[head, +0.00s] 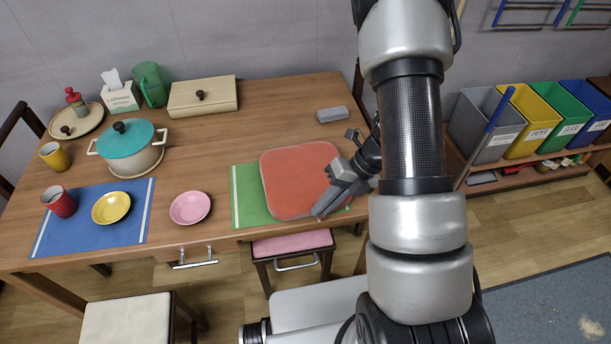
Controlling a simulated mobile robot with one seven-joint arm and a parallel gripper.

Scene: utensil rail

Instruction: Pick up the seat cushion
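The seat cushion (295,183) is a flat, salmon-red square with rounded corners and a paler rim. It lies on the wooden table, over a green placemat (243,197). My gripper (328,193) is at the cushion's right edge, with its two fingers spread apart. The fingers overlap the cushion's right side in this view. I cannot tell whether they touch it. My arm covers the table's right end.
A pink bowl (190,208) and a blue placemat (82,230) with a yellow bowl (111,207) and red cup (59,202) are to the left. A grey box (333,114) lies behind the cushion. A pink-seated stool (292,243) stands below the table's front edge.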

